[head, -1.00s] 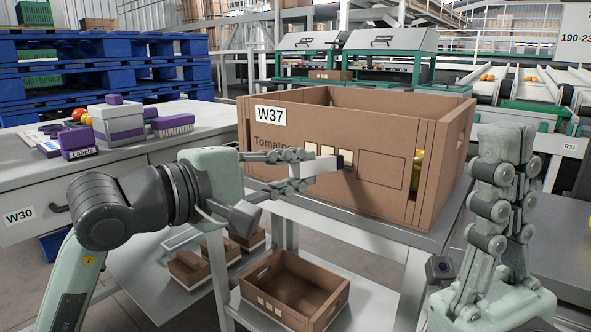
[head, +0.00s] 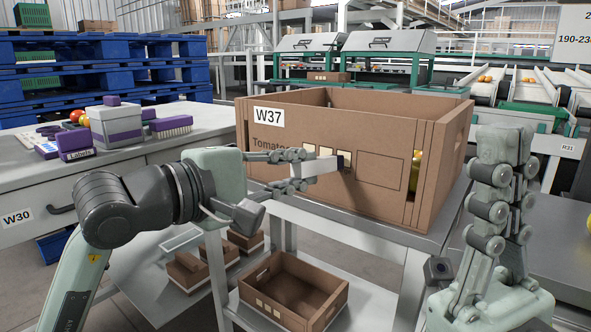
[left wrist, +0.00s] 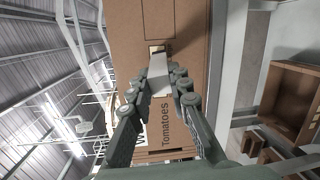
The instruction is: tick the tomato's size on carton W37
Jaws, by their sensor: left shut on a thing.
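Carton W37 (head: 380,128) is a large open brown box on a grey bench, with a white W37 label (head: 269,117) and "Tomatoes" printed on its front. Pale squares (head: 309,152) form a row on that front, partly hidden by my left gripper. My left gripper (head: 304,170) is shut on a white marker (head: 325,166) with a dark end, held at the carton's front near the squares. The marker also shows in the left wrist view (left wrist: 159,75); contact with the carton is unclear. My right gripper (head: 505,140) points upward at the right, its finger gap unclear.
A smaller open carton (head: 290,290) stands on the shelf below. A yellow thing shows through carton W37's end gap (head: 416,172).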

